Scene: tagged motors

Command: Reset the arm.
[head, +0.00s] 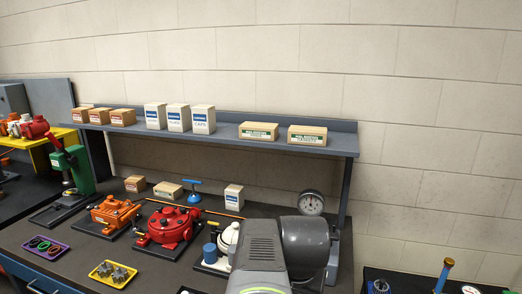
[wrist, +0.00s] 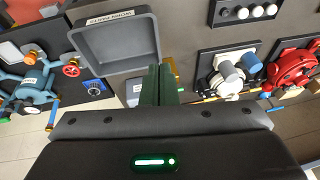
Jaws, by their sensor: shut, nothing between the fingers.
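My gripper (wrist: 159,84) shows in the wrist view as two dark green fingers side by side, shut with nothing between them. It points over the bench, its tips just below an open grey tray (wrist: 120,48) with an upside-down label. In the head view, part of my grey arm covers the bottom centre, and the fingers cannot be seen there. An orange motor (head: 115,212), a red motor (head: 168,227) and a white motor (head: 228,238) stand in a row on the bench, the white one partly hidden by my arm.
A shelf (head: 343,145) with several boxes spans the bench's back. A purple tray (head: 45,247) and a yellow tray (head: 112,273) lie in front. A blue motor (wrist: 32,91) is at left in the wrist view.

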